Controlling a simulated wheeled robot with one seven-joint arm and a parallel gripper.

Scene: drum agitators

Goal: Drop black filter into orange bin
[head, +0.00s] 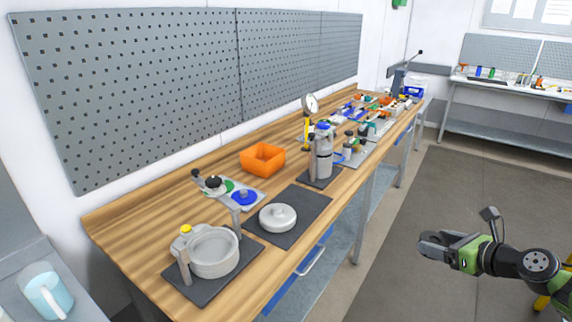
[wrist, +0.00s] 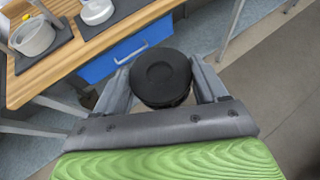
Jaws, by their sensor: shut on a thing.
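The orange bin (head: 263,158) stands on the wooden bench towards its back edge, and looks empty from here. My gripper (head: 424,246) is out over the floor, to the right of the bench and well apart from the bin. In the wrist view my gripper (wrist: 163,85) is shut on the black filter (wrist: 160,75), a round black piece with a flat top between the two fingers. The filter cannot be made out clearly in the head view. The bin is not in the wrist view.
A grey pot (head: 212,252), a white lid (head: 277,217) on a dark mat, and a metal cylinder (head: 323,155) stand on the bench (head: 150,214). A stand with a dial gauge (head: 309,104) is behind the cylinder.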

